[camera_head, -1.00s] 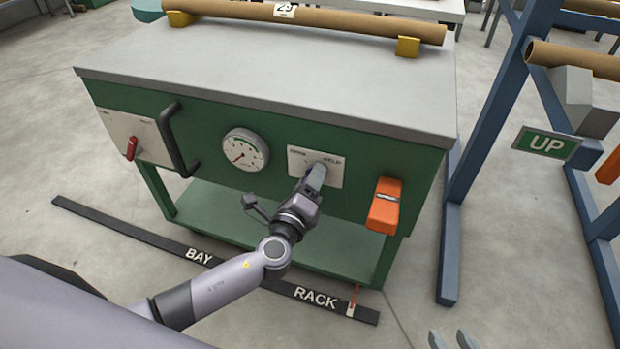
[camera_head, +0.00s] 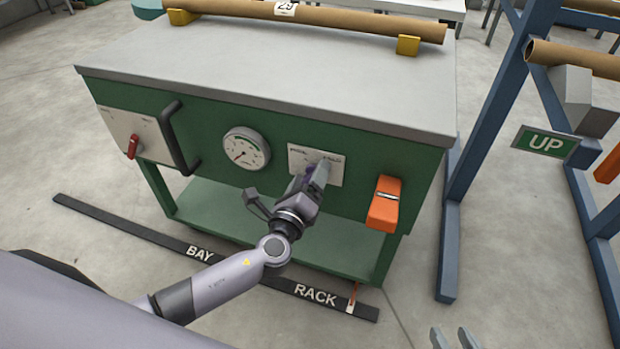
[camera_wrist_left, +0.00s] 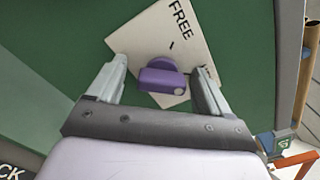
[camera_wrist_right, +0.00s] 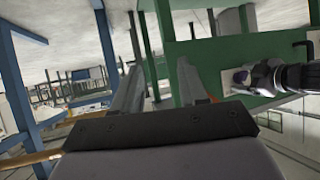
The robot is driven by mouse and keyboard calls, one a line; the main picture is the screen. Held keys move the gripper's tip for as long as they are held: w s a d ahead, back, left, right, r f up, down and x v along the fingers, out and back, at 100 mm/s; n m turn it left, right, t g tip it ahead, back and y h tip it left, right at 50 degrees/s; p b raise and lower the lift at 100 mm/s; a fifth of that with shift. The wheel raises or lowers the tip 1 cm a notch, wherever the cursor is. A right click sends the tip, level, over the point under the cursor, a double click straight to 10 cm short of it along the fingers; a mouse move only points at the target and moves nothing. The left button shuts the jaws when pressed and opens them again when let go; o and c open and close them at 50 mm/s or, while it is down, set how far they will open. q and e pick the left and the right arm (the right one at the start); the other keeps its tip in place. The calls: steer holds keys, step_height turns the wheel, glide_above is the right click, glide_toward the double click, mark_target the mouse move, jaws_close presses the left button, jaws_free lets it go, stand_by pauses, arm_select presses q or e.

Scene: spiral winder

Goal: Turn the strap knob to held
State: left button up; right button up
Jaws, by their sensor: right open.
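The strap knob (camera_wrist_left: 162,80) is purple, with a round base and a bar-shaped grip, on a white plate (camera_wrist_left: 158,36) on the green front. In the left wrist view the plate reads "FREE" near its top; a second label at the right is mostly covered by a finger. My left gripper (camera_head: 318,173) is at this plate in the head view. In the left wrist view its two fingers (camera_wrist_left: 163,72) are open, one on each side of the knob, with visible gaps. My right gripper (camera_head: 452,338) is open and empty at the bottom edge of the head view.
The green cabinet (camera_head: 330,208) also carries a round gauge (camera_head: 246,149), a black handle (camera_head: 172,139), a red lever (camera_head: 132,146) and an orange box (camera_head: 384,206) right of the knob plate.

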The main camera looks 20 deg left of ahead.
arm_select(q)
steer(key=shift+d, duration=0.15)
steer(key=shift+s, duration=0.2)
steer(key=s, duration=0.6)
steer(key=shift+s+p, duration=0.4)
steer(key=shift+p, duration=0.05)
arm_select(e)
steer(key=shift+s+d+f, duration=0.1)
steer(key=shift+s+d, duration=0.05)
steer(key=shift+d, duration=0.15)
arm_select(q)
steer(key=shift+a, duration=0.25)
